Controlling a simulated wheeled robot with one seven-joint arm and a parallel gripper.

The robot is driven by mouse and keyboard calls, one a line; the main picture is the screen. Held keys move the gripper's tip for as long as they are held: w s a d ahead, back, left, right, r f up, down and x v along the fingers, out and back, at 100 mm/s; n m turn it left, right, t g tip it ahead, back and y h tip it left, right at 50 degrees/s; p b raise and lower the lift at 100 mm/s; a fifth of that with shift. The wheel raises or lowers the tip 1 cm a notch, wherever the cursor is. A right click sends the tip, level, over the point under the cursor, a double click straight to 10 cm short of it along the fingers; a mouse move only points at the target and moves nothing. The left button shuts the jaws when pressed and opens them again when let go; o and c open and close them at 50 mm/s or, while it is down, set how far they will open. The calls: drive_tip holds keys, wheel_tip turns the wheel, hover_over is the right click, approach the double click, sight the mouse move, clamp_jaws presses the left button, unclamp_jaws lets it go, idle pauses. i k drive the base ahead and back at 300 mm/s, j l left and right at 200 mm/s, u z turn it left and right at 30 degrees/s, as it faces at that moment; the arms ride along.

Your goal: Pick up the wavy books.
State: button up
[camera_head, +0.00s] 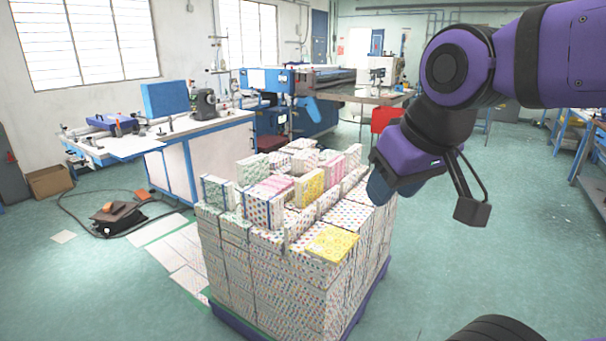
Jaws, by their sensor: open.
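A large stack of patterned books (265,270) stands on a blue pallet, mostly white with small coloured dots. On top, a yellow patterned book (333,244) lies flat at the front right corner. Another yellow book (311,187) and a pink one (334,172) stand upright farther back, with more pink books (272,186) to the left. The patterns are too small to tell which books are wavy. My gripper (380,190) is above and beside the right back part of the stack, apart from the yellow flat book. It is open; its fingers are mostly hidden behind my purple wrist.
A sewing bench (205,130) stands behind the stack on the left, and a blue machine (300,100) behind it. A cable and a dark foot pedal (120,217) lie on the floor at left. The green floor right of the stack is clear.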

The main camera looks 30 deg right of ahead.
sight(333, 168)
drive_tip(key=i+l+u, duration=0.25)
drive_tip(key=l+u, duration=0.2)
drive_tip(key=l, duration=0.3)
drive_tip(key=i+l+u, duration=0.1)
drive_tip(key=l+u, duration=0.15)
drive_tip(key=l, duration=0.15)
drive_tip(key=i+l+u, duration=0.1)
drive_tip(key=l, duration=0.85)
drive_tip(key=i+l, duration=0.2)
drive_tip(key=l, duration=0.75)
drive_tip(key=i+l+u, duration=0.15)
drive_tip(key=l, duration=1.8)
drive_tip(key=i+u, duration=0.05)
drive_tip(key=i, duration=0.05)
